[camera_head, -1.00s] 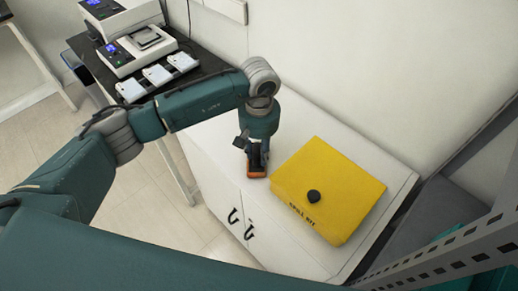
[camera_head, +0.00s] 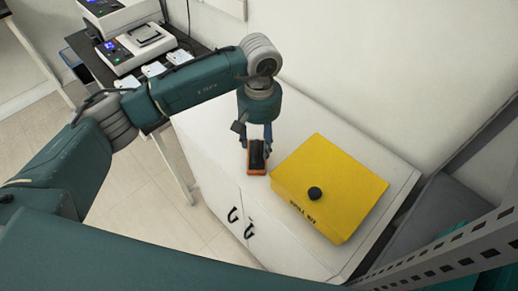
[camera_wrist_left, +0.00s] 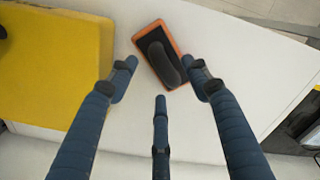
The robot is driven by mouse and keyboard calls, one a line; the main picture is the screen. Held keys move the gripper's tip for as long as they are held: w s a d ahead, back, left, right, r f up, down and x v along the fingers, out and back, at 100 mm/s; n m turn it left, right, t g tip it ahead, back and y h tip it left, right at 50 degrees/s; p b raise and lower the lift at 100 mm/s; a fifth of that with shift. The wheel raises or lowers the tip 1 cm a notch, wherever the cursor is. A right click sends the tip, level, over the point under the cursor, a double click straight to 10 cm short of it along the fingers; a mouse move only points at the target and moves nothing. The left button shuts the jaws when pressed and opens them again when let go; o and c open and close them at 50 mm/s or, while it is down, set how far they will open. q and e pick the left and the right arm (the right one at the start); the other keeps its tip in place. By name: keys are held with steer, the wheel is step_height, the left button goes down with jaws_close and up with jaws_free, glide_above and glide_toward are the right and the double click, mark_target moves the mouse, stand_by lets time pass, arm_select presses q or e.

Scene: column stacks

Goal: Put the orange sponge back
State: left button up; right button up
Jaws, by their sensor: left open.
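The orange sponge (camera_head: 257,157) has a black top with a dark raised grip and lies on the white cabinet top, left of the yellow box. It also shows in the left wrist view (camera_wrist_left: 154,40), lying askew beyond the fingertips. My left gripper (camera_head: 257,134) points down just behind and above the sponge. Its blue fingers (camera_wrist_left: 161,83) are spread wide, with nothing between them. The sponge sits apart from the box. My right gripper is not seen.
The yellow spill kit box (camera_head: 330,187) with a black knob stands on the white cabinet (camera_head: 222,160), close right of the sponge. A dark bench (camera_head: 185,48) with scale-like devices is at the back left. A perforated metal upright (camera_head: 440,264) is at the lower right.

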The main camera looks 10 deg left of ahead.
mark_target(259, 147)
arm_select(q)
step_height(259, 147, up, 8)
steer(key=b, duration=0.2)
steer(key=shift+r, duration=0.15)
stand_by(0.4)
